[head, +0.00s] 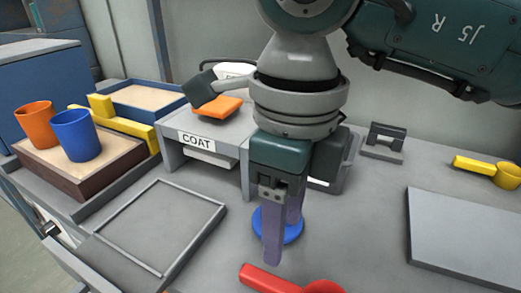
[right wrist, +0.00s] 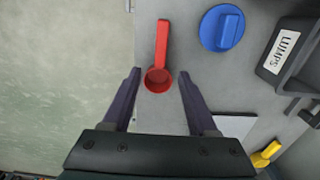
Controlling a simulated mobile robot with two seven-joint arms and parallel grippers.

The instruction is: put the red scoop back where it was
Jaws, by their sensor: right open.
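The red scoop (head: 268,279) lies on the grey bench at the bottom edge of the head view, partly cut off. In the right wrist view the scoop (right wrist: 161,50) shows whole, its handle pointing up the picture and its bowl lying between the spread fingers. My right gripper (head: 284,232) is open and empty; its fingers (right wrist: 160,75) stand apart on either side of the bowl, with gaps. I cannot tell its exact height above the bench. My left gripper is in neither view.
A blue knobbed disc (head: 292,232) stands behind the fingers. The LUMPS bin (right wrist: 292,58), a yellow scoop (head: 505,176) and a grey plate (head: 465,235) are rightward. A framed tray (head: 150,228) and cups (head: 77,135) are left.

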